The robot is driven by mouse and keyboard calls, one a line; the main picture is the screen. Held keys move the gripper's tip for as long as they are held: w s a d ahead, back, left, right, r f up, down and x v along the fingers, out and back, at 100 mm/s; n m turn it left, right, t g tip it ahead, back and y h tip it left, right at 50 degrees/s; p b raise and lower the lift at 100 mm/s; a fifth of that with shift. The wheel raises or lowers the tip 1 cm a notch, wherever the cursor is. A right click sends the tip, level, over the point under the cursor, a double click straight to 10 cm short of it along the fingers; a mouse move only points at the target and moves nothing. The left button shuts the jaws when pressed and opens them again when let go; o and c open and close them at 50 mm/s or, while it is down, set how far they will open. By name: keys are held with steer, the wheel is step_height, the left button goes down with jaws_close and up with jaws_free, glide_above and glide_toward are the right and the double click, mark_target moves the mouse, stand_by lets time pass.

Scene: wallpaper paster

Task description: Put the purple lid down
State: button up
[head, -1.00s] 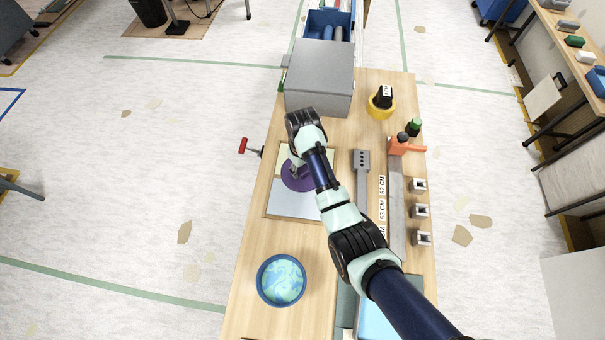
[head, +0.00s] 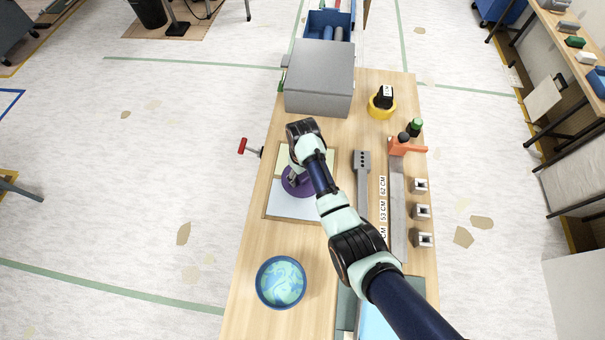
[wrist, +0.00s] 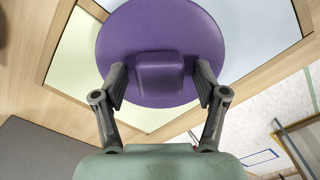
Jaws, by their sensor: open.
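The round purple lid (head: 296,187) is over the framed board with pale yellow and light blue panels (head: 292,207). In the wrist view the lid (wrist: 160,25) shows flat side up, with its block-shaped purple knob (wrist: 160,76) facing me. My gripper (wrist: 160,78) is open, with one finger on each side of the knob and a small gap at each. In the head view my gripper (head: 296,174) is just above the lid, partly hidden by my wrist. Whether the lid's underside touches the board cannot be seen.
A grey box (head: 320,78) stands beyond the board. A blue-rimmed bowl (head: 281,282) with a blue-green pattern stands on the near side. A grey bar tool (head: 362,162), an orange-handled tool (head: 402,145) and metal blocks (head: 421,211) lie to the right. Bare tabletop (head: 250,238) shows between board and bowl.

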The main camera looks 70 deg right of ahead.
step_height(320, 180, up, 12)
steer(key=p, duration=0.2)
stand_by(0.4)
steer(key=w+a+r+n+t+h, duration=0.1)
steer(key=w+a+r+n+t, duration=0.2)
steer(key=w+a, duration=0.55)
steer(key=w+a+r+n+t+h, duration=0.1)
steer(key=w+a+r+t, duration=0.3)
steer(key=a, duration=0.8)
steer(key=s+a+r+n+t+y, duration=0.1)
steer(key=a+r+t, duration=0.2)
steer(key=a+r, duration=0.3)
steer(key=s+a+r+n+t+y, duration=0.1)
steer(key=s+a+r+t, duration=0.1)
steer(key=a+r, duration=0.5)
steer(key=a, duration=0.6)
steer(key=shift+s+a+t, duration=0.25)
steer(key=shift+s+t, duration=0.05)
steer(key=shift+t, duration=0.1)
